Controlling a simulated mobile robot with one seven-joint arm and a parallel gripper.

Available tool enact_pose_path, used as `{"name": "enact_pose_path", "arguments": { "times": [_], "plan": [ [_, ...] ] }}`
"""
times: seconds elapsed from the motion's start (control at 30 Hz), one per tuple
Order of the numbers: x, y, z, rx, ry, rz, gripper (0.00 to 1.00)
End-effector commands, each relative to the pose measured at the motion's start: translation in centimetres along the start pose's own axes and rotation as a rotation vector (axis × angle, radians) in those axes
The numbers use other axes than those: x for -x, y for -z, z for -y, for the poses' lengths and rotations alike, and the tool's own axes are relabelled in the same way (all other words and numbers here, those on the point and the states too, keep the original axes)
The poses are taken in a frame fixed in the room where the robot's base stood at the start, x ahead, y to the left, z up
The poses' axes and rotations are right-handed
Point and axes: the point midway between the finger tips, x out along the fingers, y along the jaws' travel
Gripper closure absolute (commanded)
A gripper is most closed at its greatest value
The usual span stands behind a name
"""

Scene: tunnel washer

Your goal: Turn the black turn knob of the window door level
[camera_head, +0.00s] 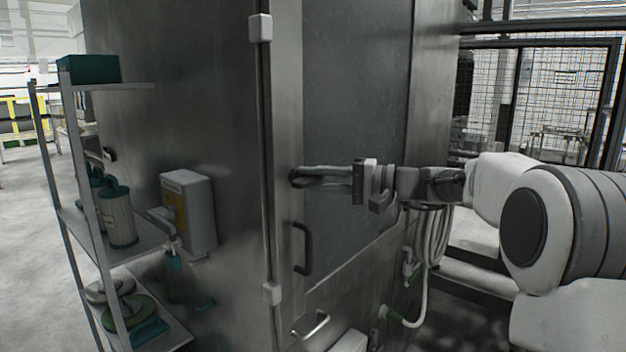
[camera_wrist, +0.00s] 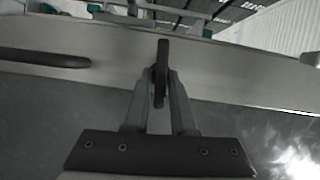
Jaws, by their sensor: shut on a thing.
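The black turn knob (camera_wrist: 161,70) is between my fingertips in the wrist view. Its long side appears to run across the door's pale frame strip, roughly at right angles to the black pull handle (camera_wrist: 42,58). In the head view the knob (camera_head: 296,176) is a small dark shape at the door's left edge, partly hidden by my fingers. My gripper (camera_head: 308,177) reaches in from the right and is shut on the knob. The window door (camera_head: 355,110) looks closed, with a large dark pane. The pull handle (camera_head: 303,249) stands upright below the knob.
A shelf rack (camera_head: 70,215) with bottles and a teal box (camera_head: 90,69) stands at the left. A grey wall box (camera_head: 189,212) is on the machine's side. A coiled hose (camera_head: 432,235) hangs below my wrist at the right. Grey floor is open at far left.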

Motion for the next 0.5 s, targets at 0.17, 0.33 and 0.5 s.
{"name": "enact_pose_path", "arguments": {
  "times": [0.17,0.33,0.5],
  "plan": [
    [0.03,0.03,-0.07,-0.052,0.022,-0.001,1.00],
    [0.01,0.02,-0.06,-0.073,0.031,-0.001,1.00],
    [0.00,0.01,-0.06,-0.077,0.033,-0.001,1.00]
  ]
}}
